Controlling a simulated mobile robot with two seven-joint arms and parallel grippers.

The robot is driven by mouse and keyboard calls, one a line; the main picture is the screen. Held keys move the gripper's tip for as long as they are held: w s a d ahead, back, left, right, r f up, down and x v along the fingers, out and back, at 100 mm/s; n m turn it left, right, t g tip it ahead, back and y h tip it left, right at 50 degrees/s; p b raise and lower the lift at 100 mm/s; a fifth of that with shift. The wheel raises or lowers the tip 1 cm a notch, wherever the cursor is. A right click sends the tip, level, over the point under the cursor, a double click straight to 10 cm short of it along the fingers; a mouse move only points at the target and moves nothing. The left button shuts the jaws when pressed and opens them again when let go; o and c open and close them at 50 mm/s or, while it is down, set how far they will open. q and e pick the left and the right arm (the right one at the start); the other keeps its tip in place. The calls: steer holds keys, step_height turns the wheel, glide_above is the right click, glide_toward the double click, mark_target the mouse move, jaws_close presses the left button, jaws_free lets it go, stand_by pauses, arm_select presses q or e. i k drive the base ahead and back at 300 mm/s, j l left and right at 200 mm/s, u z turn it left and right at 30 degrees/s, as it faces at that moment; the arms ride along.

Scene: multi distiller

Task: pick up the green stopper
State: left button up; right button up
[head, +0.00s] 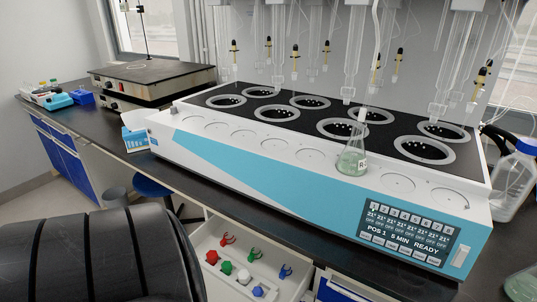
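The green stopper (226,267) lies in an open white drawer (207,281) below the bench, at the bottom middle of the head view. It sits between a red stopper (212,257) and a white stopper (243,276), with a blue stopper (258,290) nearer the bottom edge. Behind this row are a red clip (227,239), a green clip (254,254) and a blue clip (285,271). Neither of my grippers shows in the view. A black ribbed part, probably of my own arm, fills the lower left corner.
A long white and blue distiller (300,167) with several wells stands on the dark bench above the drawer. A conical flask (351,162) with greenish contents stands on its front ledge. A hot plate (152,76) is at the back left. A bottle (512,185) is at the right.

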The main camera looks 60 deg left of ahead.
mark_target(227, 266)
steer(key=u, duration=2.3)
steer(key=i+j+z, duration=0.1)
steer(key=j+z, duration=0.6)
steer(key=i+j+z, duration=0.1)
steer(key=j+z, duration=0.2)
